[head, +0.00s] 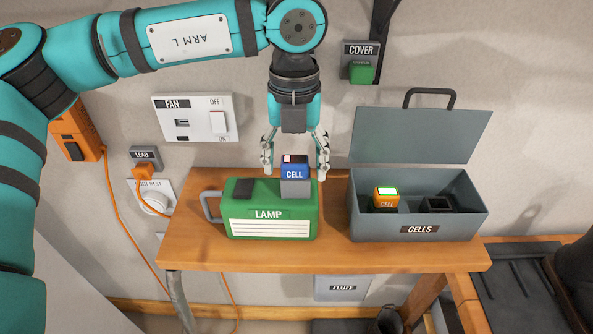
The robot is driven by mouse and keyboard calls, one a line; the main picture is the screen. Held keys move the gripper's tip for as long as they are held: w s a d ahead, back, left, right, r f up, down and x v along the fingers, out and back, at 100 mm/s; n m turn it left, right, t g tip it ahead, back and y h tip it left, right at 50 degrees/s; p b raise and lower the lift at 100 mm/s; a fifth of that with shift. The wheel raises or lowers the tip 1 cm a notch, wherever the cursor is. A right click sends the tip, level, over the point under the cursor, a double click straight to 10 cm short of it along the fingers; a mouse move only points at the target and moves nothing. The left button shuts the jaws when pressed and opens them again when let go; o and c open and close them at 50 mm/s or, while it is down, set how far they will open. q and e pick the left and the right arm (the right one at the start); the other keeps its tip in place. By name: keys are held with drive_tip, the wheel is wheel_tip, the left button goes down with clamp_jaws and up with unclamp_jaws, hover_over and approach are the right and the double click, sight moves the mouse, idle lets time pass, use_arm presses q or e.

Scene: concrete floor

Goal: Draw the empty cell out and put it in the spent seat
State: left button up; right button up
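The blue cell (294,171) stands upright in the grey seat on top of the green lamp (268,231). Its top has a white patch with a red mark. My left gripper (295,174) points straight down over it, open, with one finger on each side and a visible gap to the cell. An orange cell (386,204) with a white and green top sits in the left part of the open grey cells box (372,229). A dark, empty-looking seat (438,204) is to its right in the box. My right gripper is not in view.
The cells box lid (420,136) stands raised at the back. The lamp and box share a wooden bench (200,222). A dark cover (243,187) lies on the lamp's left top. A fan panel (195,118) and a green cover switch (361,72) are on the wall.

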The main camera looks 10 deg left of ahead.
sight(295, 159)
use_arm(q)
clamp_jaws()
drive_tip(key=shift+r, duration=0.15)
drive_tip(key=shift+r+p, duration=1.6)
drive_tip(key=shift+r, duration=1.3)
